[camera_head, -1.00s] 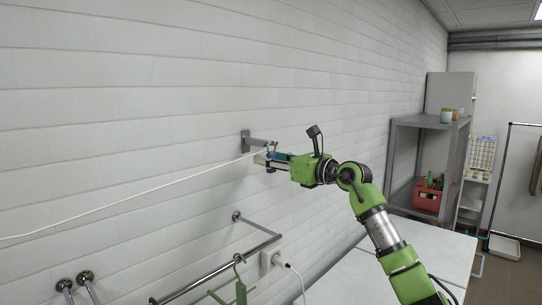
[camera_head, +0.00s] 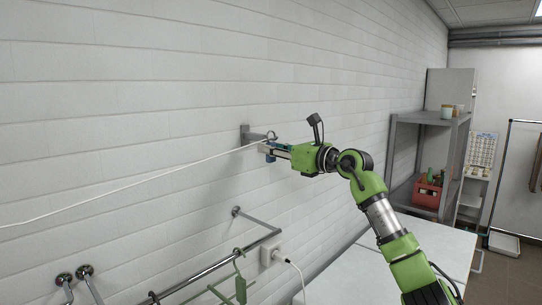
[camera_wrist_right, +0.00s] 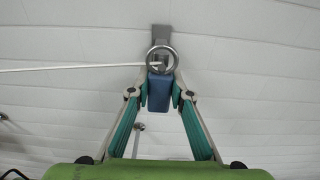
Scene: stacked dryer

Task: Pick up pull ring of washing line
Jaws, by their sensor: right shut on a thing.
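The pull ring (camera_head: 271,135) is a metal ring with a blue block (camera_wrist_right: 159,93) below it. In the right wrist view the ring (camera_wrist_right: 161,59) stands just beyond my fingertips, in front of the wall bracket (camera_wrist_right: 162,34). My right gripper (camera_wrist_right: 159,90) is shut on the blue block, with one finger on each side. In the head view my right gripper (camera_head: 268,149) is at the wall just below and right of the bracket. The white washing line (camera_head: 130,183) runs left from the ring. I cannot tell whether the ring touches the bracket. My left gripper is not in view.
A metal rail (camera_head: 215,267) and a socket with a plug (camera_head: 271,254) are on the wall below. Two taps (camera_head: 74,275) are at lower left. A white worktop (camera_head: 345,265) and a grey shelf (camera_head: 420,150) with a red crate (camera_head: 428,190) are on the right.

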